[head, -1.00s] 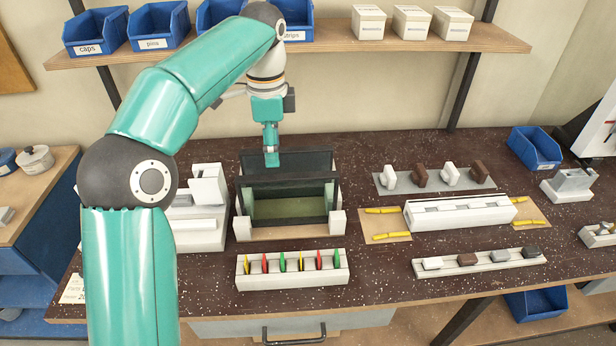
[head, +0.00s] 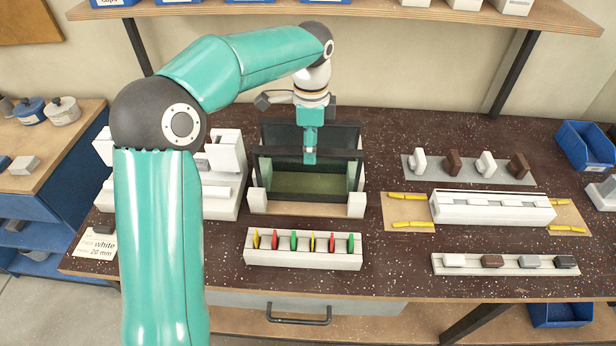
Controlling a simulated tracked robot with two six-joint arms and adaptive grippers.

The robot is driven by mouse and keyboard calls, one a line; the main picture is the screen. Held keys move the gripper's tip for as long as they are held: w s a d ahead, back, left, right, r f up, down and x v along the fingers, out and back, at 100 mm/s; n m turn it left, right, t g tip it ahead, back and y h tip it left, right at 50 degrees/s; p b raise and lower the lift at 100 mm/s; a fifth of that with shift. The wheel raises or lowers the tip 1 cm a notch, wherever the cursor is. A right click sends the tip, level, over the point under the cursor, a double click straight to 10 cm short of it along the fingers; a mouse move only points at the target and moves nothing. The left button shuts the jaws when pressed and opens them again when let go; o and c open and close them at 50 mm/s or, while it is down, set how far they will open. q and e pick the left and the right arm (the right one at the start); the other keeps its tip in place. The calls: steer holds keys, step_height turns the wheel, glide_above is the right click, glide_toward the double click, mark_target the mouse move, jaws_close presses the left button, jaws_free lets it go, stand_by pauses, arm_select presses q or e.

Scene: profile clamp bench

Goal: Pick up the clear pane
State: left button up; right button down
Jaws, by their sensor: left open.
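A dark-framed stand (head: 258,203) with white feet sits on the bench, left of the middle in the head view. Inside it are greenish, glassy surfaces (head: 305,183); I cannot tell which of them is the clear pane or where its edges run. My left gripper (head: 310,160) points down over the middle of the stand, in front of its dark back panel (head: 340,136). It is open, and its fingers look narrow from here. I see nothing between them. I cannot tell whether the fingertips are above or inside the frame. My right gripper is out of view.
A white rack of coloured pieces (head: 302,262) stands in front of the stand. White blocks (head: 221,205) are close on its left. A white clamp rail (head: 490,217) with yellow strips is on the right. The speckled bench (head: 395,135) is clear between stand and rail. A shelf (head: 350,12) is above.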

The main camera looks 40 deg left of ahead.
mark_target(307, 166)
arm_select(q)
steer(key=f, duration=0.3)
steer(key=s+f, duration=0.1)
steer(key=f, duration=0.1)
steer(key=shift+f+p, duration=0.3)
steer(key=shift+f, duration=0.05)
steer(key=shift+c, duration=0.3)
steer(key=shift+r, duration=0.1)
jaws_close()
